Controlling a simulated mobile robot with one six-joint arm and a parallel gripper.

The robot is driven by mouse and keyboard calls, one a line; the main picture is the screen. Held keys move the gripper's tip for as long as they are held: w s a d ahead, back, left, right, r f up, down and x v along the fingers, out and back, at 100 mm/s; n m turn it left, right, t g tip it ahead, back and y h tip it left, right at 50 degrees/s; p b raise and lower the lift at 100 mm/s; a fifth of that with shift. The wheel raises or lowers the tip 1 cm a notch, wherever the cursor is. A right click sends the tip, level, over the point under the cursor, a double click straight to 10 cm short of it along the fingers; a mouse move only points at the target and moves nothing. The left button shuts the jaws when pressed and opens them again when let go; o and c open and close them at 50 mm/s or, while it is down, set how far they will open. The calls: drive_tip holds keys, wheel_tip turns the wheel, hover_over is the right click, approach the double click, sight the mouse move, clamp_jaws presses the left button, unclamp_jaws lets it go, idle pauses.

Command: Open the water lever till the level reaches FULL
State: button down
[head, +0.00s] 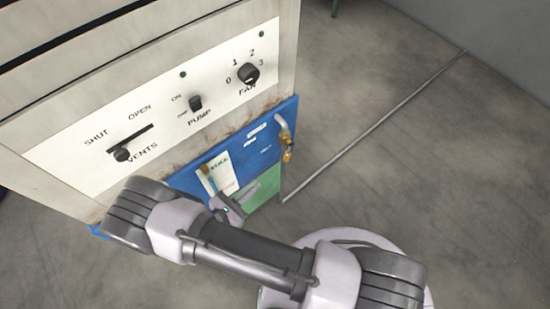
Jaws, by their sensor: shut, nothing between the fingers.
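A small brass tap (288,152), likely the water lever, hangs below a pale bent pipe (282,122) at the right end of the blue panel (262,145). Its handle is too small to read how far it is turned. A white level plate (221,173) with a narrow upright tube is on the same panel, left of the tap. Its lettering and level are too small to read, and its lower part is partly covered. My gripper (226,207) is in front of the panel, just below the plate, left of and lower than the tap. It is shut and empty.
Above the blue panel, a cream control panel carries a vents slider (122,154), a pump switch (195,103) and a fan knob (248,73). A green area (264,188) lies beside my gripper. A thin pipe (375,125) runs along the floor. The grey floor at right is open.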

sight(286, 160)
drive_tip(key=b+x, duration=0.4)
drive_tip(key=x, duration=0.9)
drive_tip(key=shift+w+d, duration=0.25)
drive_tip(key=shift+w, duration=0.05)
drive_tip(key=shift+w+d+f+b, duration=0.45)
drive_tip(key=shift+d+f+b, duration=0.15)
drive_tip(key=shift+d+f, duration=0.1)
drive_tip(key=shift+a+r, duration=0.1)
